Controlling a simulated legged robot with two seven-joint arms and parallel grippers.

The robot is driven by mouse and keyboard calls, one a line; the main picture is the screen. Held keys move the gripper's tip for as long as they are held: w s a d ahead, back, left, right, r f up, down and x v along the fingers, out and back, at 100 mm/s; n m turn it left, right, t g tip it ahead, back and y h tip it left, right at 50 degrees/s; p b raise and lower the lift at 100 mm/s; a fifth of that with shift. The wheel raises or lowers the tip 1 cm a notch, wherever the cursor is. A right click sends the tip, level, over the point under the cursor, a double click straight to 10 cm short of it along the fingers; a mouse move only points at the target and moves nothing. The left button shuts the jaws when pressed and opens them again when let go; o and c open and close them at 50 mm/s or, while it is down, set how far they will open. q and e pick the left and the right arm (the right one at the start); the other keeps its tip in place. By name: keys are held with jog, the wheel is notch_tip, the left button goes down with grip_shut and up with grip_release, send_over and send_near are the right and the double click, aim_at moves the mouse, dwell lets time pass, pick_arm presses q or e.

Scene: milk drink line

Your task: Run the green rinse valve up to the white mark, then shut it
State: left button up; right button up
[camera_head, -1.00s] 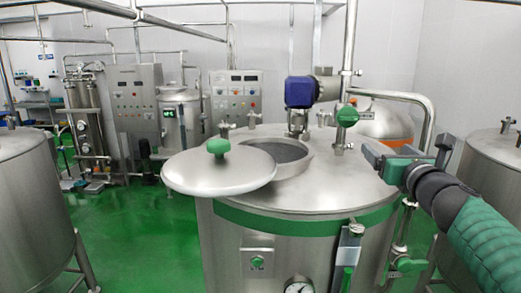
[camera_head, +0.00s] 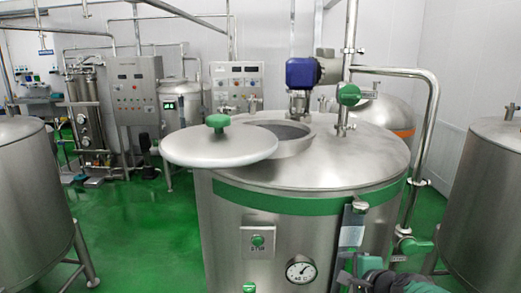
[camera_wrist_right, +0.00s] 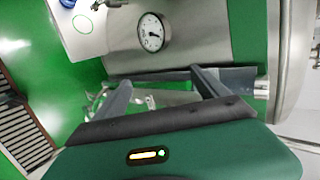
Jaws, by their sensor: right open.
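The steel tank (camera_head: 300,225) carries a green valve handle (camera_head: 348,94) on the pipe above its top and another green valve (camera_head: 410,246) on the pipe at its right. I cannot tell which is the rinse valve. An upright sight gauge (camera_head: 352,226) with a green section is on the tank's front; no white mark can be made out. My right gripper (camera_wrist_right: 162,86) is open in the wrist view, its fingers at the gauge's long body, with no clear grip. In the head view my right arm is low, in front of the tank. My left gripper is not in view.
A round lid (camera_head: 220,149) with a green knob lies partly off the opening. A blue motor (camera_head: 300,72) stands behind. Other tanks stand left (camera_head: 30,190) and right (camera_head: 490,200).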

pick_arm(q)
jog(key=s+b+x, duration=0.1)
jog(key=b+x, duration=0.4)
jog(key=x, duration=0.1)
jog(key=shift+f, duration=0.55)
pick_arm(e)
jog(key=s+a+f+n+g+h, duration=0.1)
jog(key=s+f+n+g, duration=0.6)
jog(key=s+f+n, duration=1.1)
jog(key=s+f, duration=0.4)
jog(key=f, duration=0.4)
jog(key=shift+h, duration=0.4)
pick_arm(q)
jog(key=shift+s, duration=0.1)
pick_arm(e)
jog(key=shift+f, duration=0.1)
